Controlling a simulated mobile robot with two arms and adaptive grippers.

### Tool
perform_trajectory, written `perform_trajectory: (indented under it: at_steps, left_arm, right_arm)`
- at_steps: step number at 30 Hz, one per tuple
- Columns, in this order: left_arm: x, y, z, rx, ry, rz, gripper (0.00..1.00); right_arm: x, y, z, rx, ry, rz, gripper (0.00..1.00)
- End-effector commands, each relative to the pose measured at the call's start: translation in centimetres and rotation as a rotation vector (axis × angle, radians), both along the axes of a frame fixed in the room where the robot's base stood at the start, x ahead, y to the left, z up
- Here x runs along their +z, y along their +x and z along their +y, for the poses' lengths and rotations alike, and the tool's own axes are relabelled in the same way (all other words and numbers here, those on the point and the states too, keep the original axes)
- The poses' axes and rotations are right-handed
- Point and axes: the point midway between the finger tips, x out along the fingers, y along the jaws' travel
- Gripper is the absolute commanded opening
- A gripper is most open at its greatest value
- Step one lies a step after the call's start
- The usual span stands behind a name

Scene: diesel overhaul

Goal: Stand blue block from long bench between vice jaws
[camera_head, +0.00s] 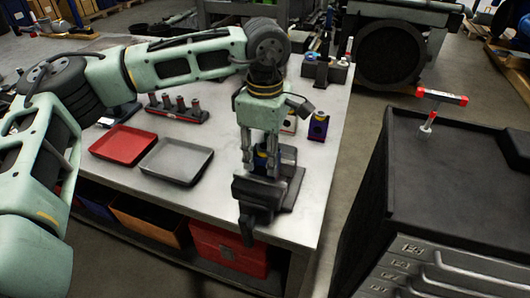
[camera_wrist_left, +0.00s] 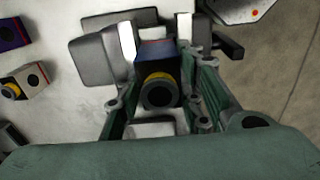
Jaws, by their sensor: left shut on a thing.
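The blue block (camera_head: 260,160) is upright in my left gripper (camera_head: 259,166), whose fingers close on its two sides. In the left wrist view the blue block (camera_wrist_left: 160,68) shows a yellow ring around a dark bore, and the left gripper's fingers (camera_wrist_left: 160,100) flank it. The vice (camera_head: 258,190) stands at the bench's near right corner. In the left wrist view the block lies in line with the gap between the vice's pale jaws (camera_wrist_left: 127,41). I cannot tell whether it touches the vice floor. My right gripper is not in view.
A purple block (camera_head: 318,127) and a pale block (camera_head: 289,124) stand behind the vice on the long bench (camera_head: 220,110). A red tray (camera_head: 123,144) and a grey tray (camera_head: 176,161) lie left of it. A black tool cabinet (camera_head: 450,165) stands to the right across a floor gap.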

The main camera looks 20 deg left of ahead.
Motion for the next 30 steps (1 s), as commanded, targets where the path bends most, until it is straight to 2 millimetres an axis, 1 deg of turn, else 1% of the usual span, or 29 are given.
perform_trajectory:
  at_steps: [2,9,10,12,17,24,30]
  left_arm:
    - [-0.14,0.04,-0.01,0.000,-0.001,-0.002,0.08]
    - [-0.07,0.04,-0.01,0.000,0.000,-0.002,0.08]
    - [-0.07,0.04,-0.01,0.000,0.000,-0.002,0.35]
    - [-0.07,0.04,-0.01,0.000,0.000,-0.002,0.41]
    - [-0.11,0.02,0.00,0.000,0.000,-0.001,0.55]
    - [-0.15,0.01,0.01,0.000,0.000,0.000,0.56]
    - [-0.22,-0.02,0.02,0.000,0.001,0.001,0.72]
  right_arm:
    - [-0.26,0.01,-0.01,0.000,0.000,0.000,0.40]
    - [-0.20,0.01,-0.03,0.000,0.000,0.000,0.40]
    - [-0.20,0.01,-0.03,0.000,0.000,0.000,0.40]
    - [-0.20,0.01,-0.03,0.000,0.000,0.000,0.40]
    - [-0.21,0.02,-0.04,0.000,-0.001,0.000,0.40]
    - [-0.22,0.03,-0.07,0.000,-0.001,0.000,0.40]
    - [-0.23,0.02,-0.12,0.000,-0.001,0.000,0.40]
